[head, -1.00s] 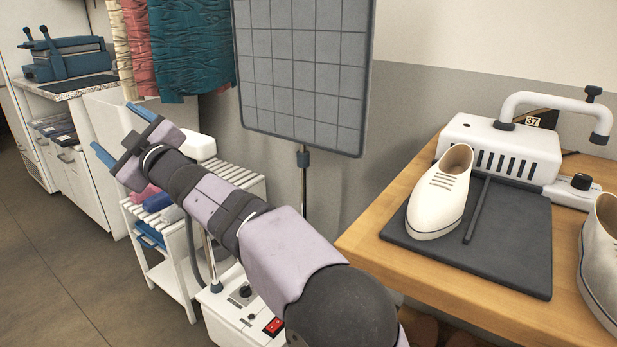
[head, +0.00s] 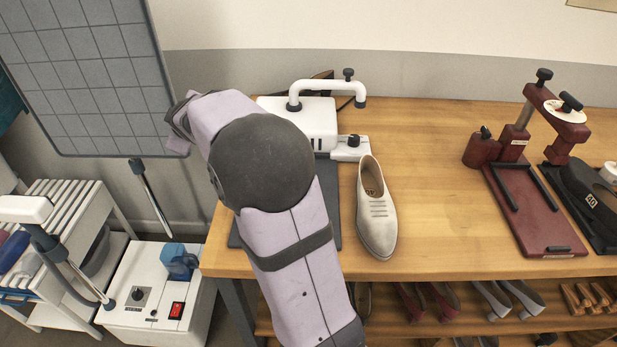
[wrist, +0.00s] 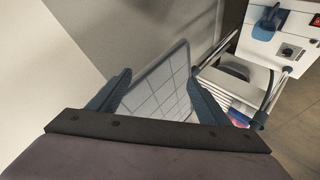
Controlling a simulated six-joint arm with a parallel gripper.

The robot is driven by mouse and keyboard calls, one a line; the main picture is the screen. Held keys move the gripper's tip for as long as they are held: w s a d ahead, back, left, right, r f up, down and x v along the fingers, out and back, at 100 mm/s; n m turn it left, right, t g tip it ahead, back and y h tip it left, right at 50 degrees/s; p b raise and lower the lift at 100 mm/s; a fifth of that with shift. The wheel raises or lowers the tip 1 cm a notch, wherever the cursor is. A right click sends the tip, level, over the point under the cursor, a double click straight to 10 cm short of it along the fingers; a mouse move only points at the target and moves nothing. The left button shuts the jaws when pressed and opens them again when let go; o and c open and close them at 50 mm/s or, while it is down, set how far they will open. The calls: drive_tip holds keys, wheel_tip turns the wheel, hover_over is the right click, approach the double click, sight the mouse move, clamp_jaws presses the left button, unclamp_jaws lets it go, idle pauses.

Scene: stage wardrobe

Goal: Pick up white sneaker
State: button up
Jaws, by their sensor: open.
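The white sneaker is not visible in either current view; in the earlier head view it sits on the dark mat, a part my arm now covers. The dark mat (head: 333,190) shows only at its edges beside my arm. A greyish-white lace-up shoe (head: 378,222) stands on the wooden table right of the mat, toe toward the front edge. My gripper (wrist: 160,74) is open and empty in the wrist view, its two blue fingers apart before the gridded board (wrist: 158,92). Its fingers are hidden in the head view.
A white machine with a handle (head: 315,115) stands at the back of the wooden table (head: 440,150). A dark red press (head: 525,185) stands to the right. The gridded board (head: 85,75) stands left. The table is clear between grey shoe and press.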

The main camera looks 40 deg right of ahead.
drive_tip(key=s+d+r+m+g+h+p, duration=0.2)
drive_tip(key=s+d+r+g+p, duration=0.1)
drive_tip(key=s+d+p, duration=0.55)
drive_tip(key=m+g+y+p, duration=0.1)
drive_tip(key=m+g+p, duration=0.4)
drive_tip(key=m+p, duration=1)
hover_over(371, 196)
drive_tip(key=s+a, duration=0.2)
drive_tip(key=a, duration=0.1)
wheel_tip(371, 196, down, 6)
drive_tip(key=shift+s+a+r, duration=0.1)
drive_tip(key=shift+r, duration=0.1)
drive_tip(key=shift+s+f, duration=0.1)
drive_tip(key=shift+f+b, duration=0.4)
drive_tip(key=shift+f, duration=0.4)
drive_tip(key=shift+w+d+f, duration=0.3)
drive_tip(key=shift+b+x, duration=0.85)
drive_tip(key=shift+x, duration=1.65)
